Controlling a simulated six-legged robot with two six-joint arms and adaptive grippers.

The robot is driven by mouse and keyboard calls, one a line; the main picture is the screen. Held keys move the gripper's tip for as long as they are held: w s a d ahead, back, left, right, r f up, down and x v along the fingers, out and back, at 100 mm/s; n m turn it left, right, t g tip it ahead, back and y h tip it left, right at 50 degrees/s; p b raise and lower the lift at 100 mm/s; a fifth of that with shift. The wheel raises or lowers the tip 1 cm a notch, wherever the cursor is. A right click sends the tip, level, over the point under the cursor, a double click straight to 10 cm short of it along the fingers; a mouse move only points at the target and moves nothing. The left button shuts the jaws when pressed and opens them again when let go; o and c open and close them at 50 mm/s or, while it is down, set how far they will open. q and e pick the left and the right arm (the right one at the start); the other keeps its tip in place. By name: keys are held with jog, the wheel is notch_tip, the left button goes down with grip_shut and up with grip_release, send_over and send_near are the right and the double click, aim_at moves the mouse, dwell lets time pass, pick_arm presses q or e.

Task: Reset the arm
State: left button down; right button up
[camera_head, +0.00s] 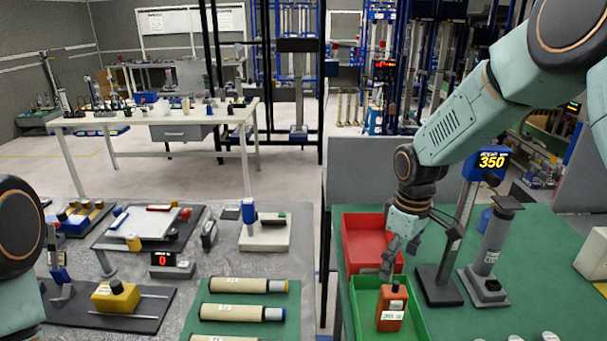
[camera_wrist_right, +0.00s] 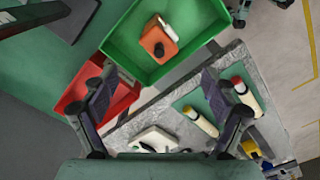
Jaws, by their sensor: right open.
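My right arm comes in from the upper right in the head view and hangs down over the bins. Its gripper (camera_head: 398,252) is above the red bin (camera_head: 352,228) and the back edge of the green bin (camera_head: 415,313). The fingers stand wide apart in the right wrist view (camera_wrist_right: 158,95), with nothing between them. An orange bottle-like item (camera_head: 391,308) with a white label is in the green bin; it also shows in the wrist view (camera_wrist_right: 157,40), apart from the fingers. A link of my left arm shows at the left edge; its gripper is out of view.
A stand with a blue "350" display (camera_head: 490,162) and a grey post device (camera_head: 492,250) stand right of the bins on the green table. Labelled tubes (camera_head: 248,285), a yellow block (camera_head: 115,297) and a "0" display (camera_head: 170,264) occupy the left bench.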

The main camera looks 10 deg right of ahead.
aim_at(392, 289)
notch_tip(392, 289, down, 10)
jog(key=shift+f+p, duration=0.1)
jog(key=shift+p, duration=0.3)
jog(key=shift+f, duration=0.25)
jog(key=shift+w+a+r, duration=0.1)
jog(key=shift+w+r, duration=0.1)
jog(key=shift+r, duration=0.55)
jog(key=shift+s+r, duration=0.2)
jog(key=shift+r, duration=0.05)
